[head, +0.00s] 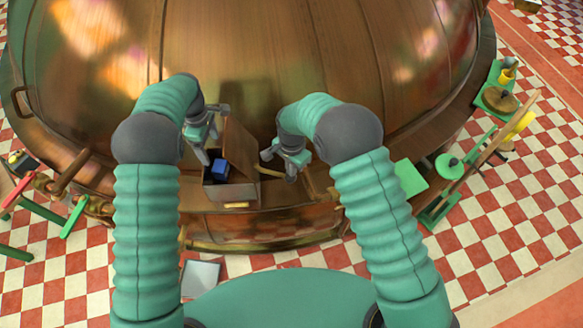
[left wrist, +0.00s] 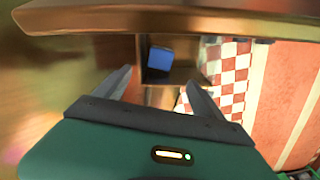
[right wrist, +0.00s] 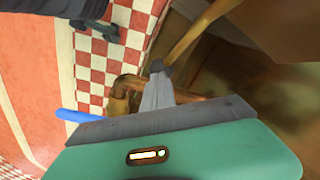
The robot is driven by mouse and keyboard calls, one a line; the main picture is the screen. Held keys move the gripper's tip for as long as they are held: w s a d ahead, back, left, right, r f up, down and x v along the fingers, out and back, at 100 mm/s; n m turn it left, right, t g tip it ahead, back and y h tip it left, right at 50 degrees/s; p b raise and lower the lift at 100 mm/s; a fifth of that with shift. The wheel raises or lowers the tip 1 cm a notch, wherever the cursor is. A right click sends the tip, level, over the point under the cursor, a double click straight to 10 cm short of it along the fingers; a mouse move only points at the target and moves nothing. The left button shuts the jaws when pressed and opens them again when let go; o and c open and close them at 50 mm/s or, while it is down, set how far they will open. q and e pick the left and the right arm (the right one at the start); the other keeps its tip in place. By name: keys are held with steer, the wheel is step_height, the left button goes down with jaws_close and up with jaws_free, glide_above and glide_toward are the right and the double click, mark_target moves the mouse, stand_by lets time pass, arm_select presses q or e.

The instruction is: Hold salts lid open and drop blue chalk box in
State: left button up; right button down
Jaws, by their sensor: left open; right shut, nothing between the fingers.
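The salts box (head: 239,193) is an open wooden box on the rim in front of the copper kettle. Its lid (head: 238,143) stands raised at the back. The blue chalk box (head: 219,169) appears to be inside it, at the left; in the left wrist view the blue box (left wrist: 160,60) shows between the wooden walls. My left gripper (head: 207,146) is open and empty, just above the blue box. My right gripper (head: 280,165) is shut and empty, right of the lid, beside a brass-coloured bar (right wrist: 192,38). I cannot tell whether it touches the bar.
The large copper kettle (head: 270,60) fills the space behind. A green stand with a wooden disc (head: 500,99) and a green square (head: 410,177) are at right. A red and green frame (head: 45,200) is at left. A grey panel (head: 200,279) lies in front.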

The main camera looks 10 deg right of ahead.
arm_select(q)
steer(key=o, duration=0.5)
steer(key=shift+c, duration=0.2)
steer(key=s+r, duration=0.3)
steer(key=s, duration=1.7)
steer(key=shift+a, duration=0.3)
step_height(320, 180, up, 12)
steer(key=p, duration=1.2)
arm_select(e)
step_height(320, 180, up, 16)
arm_select(q)
steer(key=shift+r, duration=0.1)
arm_select(e)
steer(key=shift+d, duration=0.1)
